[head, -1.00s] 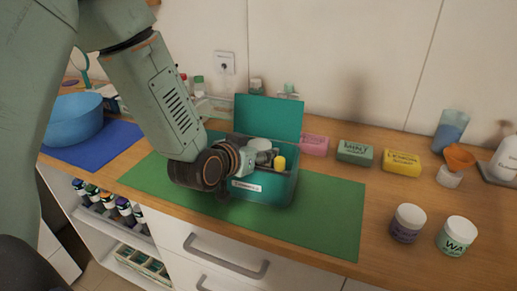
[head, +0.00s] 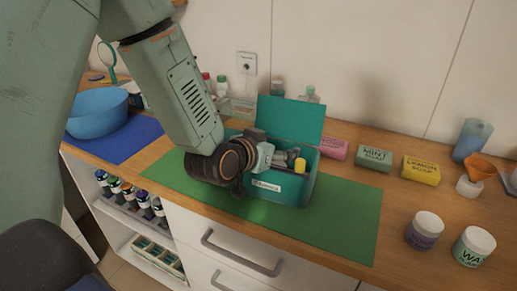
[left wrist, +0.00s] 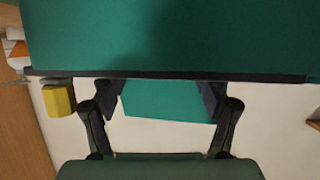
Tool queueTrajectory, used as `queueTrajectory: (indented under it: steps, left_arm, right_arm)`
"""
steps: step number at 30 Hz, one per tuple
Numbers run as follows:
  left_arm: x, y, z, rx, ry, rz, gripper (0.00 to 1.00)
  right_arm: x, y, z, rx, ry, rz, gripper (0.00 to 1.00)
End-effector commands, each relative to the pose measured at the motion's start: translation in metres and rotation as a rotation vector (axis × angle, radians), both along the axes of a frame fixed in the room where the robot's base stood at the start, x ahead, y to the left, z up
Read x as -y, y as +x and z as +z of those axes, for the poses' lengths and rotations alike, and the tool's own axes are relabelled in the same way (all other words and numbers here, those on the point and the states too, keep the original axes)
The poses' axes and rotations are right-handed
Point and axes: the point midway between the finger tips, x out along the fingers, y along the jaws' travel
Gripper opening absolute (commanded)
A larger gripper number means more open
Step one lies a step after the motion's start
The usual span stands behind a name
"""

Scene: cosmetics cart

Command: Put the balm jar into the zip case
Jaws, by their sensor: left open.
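The teal zip case (head: 265,199) stands open on the green mat, its lid (head: 290,120) raised at the back and a yellow pull (head: 300,165) at its rim. My left gripper (head: 287,158) is open over the case opening; its wrist hides the case's left part. The left wrist view shows the open fingers (left wrist: 160,102), nothing held between them, the case's teal wall (left wrist: 160,38) and the yellow pull (left wrist: 60,101). I cannot make out a jar inside the case. At the right stands a white-lidded jar with a purple label (head: 424,230), its wording unreadable. My right gripper is out of view.
A wax jar (head: 474,246) stands beside the purple-labelled jar. Pink, mint (head: 374,158) and lemon (head: 420,170) soaps line the back, with an orange funnel (head: 480,167) further right. A blue bowl (head: 97,114) is at left. The green mat's right part (head: 345,217) is clear.

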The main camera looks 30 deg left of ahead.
Motion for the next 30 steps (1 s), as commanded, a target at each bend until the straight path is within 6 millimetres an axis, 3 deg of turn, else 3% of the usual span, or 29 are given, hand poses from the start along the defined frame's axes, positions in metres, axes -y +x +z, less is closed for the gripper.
queueTrajectory:
  steps: [3,9,16,30]
  left_arm:
    - [-0.002,-0.025,0.010,-0.004,-0.011,0.002,0.75]
    - [-0.004,-0.052,0.021,-0.004,-0.011,0.002,0.75]
    - [-0.007,-0.078,0.034,-0.007,-0.009,0.003,0.75]
    - [-0.009,-0.090,0.039,-0.007,0.002,0.001,0.75]
  right_arm:
    - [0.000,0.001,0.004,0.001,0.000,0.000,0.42]
    - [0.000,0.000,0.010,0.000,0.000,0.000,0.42]
    - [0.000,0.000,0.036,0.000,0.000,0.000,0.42]
    - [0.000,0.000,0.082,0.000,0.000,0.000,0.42]
